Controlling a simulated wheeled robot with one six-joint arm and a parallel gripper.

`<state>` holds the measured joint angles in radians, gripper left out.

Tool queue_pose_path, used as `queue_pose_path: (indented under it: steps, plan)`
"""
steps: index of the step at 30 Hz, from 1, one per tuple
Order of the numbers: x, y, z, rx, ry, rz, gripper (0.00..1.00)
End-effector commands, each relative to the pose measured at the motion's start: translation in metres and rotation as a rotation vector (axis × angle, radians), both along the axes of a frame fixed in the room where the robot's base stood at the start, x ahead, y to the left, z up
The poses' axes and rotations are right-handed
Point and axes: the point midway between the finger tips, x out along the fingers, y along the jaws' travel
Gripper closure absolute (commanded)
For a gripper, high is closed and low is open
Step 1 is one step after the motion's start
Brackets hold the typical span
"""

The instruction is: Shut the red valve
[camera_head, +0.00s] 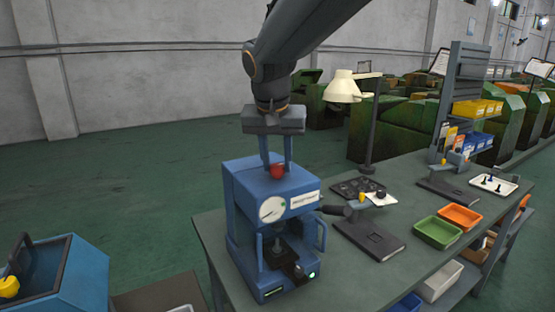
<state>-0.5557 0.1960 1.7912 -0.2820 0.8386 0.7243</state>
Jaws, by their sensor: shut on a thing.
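The red valve (277,171) is a small red knob on top of the blue machine (243,205), which stands at the near left end of the workbench. My gripper (277,166) comes down from above with its two fingers on either side of the red valve, and it is shut on it. The fingers partly cover the top of the machine around the valve. How far the valve is turned cannot be told from this view. The machine's front has a round white dial (272,210) and a white label.
The grey workbench (405,220) runs to the right with a dark stand (368,238), a lamp (344,88), a green tray (438,232) and an orange tray (461,217). A blue box (85,275) stands at lower left. Open green floor lies behind.

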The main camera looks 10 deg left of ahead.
Motion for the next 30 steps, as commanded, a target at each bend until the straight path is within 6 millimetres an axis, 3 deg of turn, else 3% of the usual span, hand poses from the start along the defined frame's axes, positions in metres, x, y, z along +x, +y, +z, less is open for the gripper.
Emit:
queue_pose_path:
  steps: [10,25,26,29,30]
  plan:
    - [0.0003,0.0020,0.0007,0.002,-0.001,-0.123,0.92]
    - [0.0001,0.0016,0.0004,0.003,0.000,-0.142,0.92]
    - [0.0001,0.0016,0.0004,0.003,0.000,-0.142,0.68]
    - [0.0000,0.0016,0.0003,0.003,0.000,-0.142,0.51]
    - [0.0000,0.0015,0.0002,0.003,0.000,-0.142,0.51]
